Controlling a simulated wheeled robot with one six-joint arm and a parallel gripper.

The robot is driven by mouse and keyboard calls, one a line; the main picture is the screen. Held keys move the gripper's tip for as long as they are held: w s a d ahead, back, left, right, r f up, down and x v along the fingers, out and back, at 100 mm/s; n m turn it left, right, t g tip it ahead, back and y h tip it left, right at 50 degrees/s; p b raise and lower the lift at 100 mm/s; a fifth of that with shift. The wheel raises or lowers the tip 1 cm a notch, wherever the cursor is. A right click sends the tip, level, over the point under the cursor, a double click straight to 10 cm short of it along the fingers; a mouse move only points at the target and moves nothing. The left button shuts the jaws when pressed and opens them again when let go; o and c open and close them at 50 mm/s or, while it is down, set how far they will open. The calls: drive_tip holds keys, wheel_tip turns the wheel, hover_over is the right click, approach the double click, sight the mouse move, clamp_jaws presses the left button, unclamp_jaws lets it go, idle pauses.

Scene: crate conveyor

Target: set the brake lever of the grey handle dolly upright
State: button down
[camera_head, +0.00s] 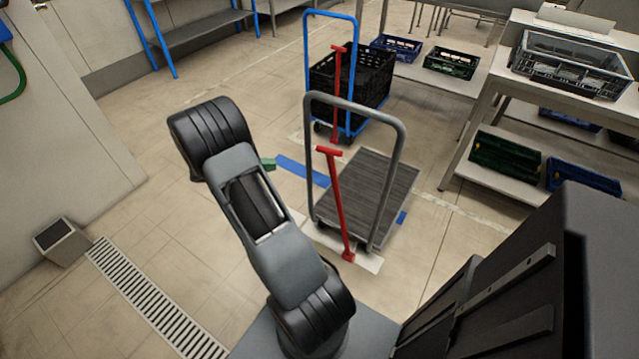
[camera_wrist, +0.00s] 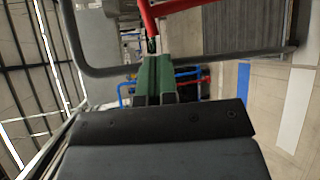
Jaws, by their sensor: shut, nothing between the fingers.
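The grey handle dolly (camera_head: 385,185) stands in the middle of the head view, with an empty ribbed deck and a grey tube handle (camera_head: 401,150). Its red brake lever (camera_head: 335,200) rises from the near end to a T-shaped top, leaning somewhat left in the picture; I cannot tell its exact angle. My gripper (camera_head: 268,164) is left of the lever and handle, mostly hidden behind my arm, with a green fingertip showing. In the wrist view my gripper (camera_wrist: 154,78) has its green fingers together, empty. Part of a red bar (camera_wrist: 168,8) shows just beyond them; contact is unclear.
A blue-handled dolly (camera_head: 306,50) carrying a black crate (camera_head: 375,80) and its own red lever (camera_head: 337,90) stands behind. Shelves with crates (camera_head: 505,153) are at right.

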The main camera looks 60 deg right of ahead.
drive_tip(key=d+f+g+h+b, duration=0.1)
drive_tip(key=d+f+h+b, duration=0.4)
drive_tip(key=f, duration=0.7)
drive_tip(key=s+a+x, duration=0.1)
drive_tip(key=x, duration=1.2)
drive_tip(key=shift+s+y, duration=0.25)
drive_tip(key=shift+y, duration=0.05)
